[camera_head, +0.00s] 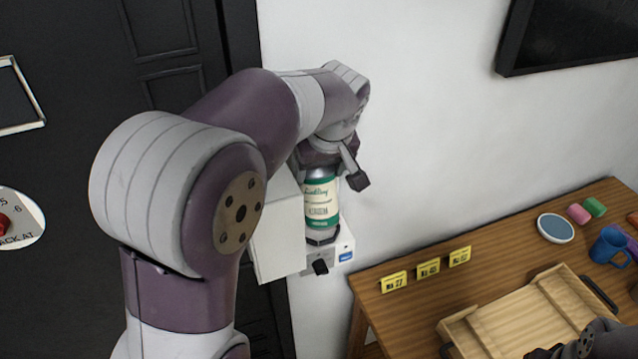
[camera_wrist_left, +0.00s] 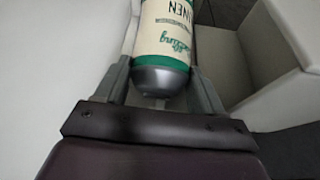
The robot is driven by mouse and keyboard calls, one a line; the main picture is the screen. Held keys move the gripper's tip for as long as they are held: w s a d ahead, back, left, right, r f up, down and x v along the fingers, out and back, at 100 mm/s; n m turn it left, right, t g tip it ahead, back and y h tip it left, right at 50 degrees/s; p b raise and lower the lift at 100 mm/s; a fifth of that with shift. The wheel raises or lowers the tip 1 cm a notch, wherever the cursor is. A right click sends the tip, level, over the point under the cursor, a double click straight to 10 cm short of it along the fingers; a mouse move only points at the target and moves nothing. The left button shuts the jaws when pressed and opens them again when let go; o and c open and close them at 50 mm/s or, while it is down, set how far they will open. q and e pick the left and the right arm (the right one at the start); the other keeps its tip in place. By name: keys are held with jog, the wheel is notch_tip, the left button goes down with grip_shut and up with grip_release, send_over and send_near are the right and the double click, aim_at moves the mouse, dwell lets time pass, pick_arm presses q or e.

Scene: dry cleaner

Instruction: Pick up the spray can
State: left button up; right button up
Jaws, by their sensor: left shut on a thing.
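The spray can (camera_head: 321,200) is a grey metal can with a cream and green label. It is upright in the head view, below my left wrist and in front of a white box. My left gripper (camera_head: 328,176) is shut on the can's upper end. In the left wrist view, the can (camera_wrist_left: 165,45) points away from the palm, and its grey end sits between the two fingers of the left gripper (camera_wrist_left: 161,85). I cannot tell whether the can's lower end touches anything. My right gripper is barely in view at the bottom right edge.
The white box (camera_head: 276,238) stands close beside the can against the wall. A wooden table (camera_head: 400,311) to the right holds yellow number tags (camera_head: 428,269), a wooden tray (camera_head: 458,325), a blue-topped round dish (camera_head: 555,228) and a blue mug (camera_head: 609,246).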

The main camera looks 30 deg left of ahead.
pick_arm(q)
notch_tip(320, 180, up, 5)
jog(key=p, duration=0.2)
jog(key=shift+f+p, duration=0.2)
jog(key=shift+p, duration=0.2)
jog(key=s+d, duration=0.1)
jog(key=s+d+f, duration=0.1)
jog(key=d, duration=0.1)
jog(key=shift+s, duration=0.15)
jog(key=s+d+p, duration=0.4)
jog(key=s+d, duration=0.6)
jog(key=d, duration=0.2)
jog(key=shift+s+f+p, duration=0.15)
jog(key=shift+s+p, duration=0.1)
jog(key=shift+p, duration=0.15)
pick_arm(e)
notch_tip(320, 180, up, 9)
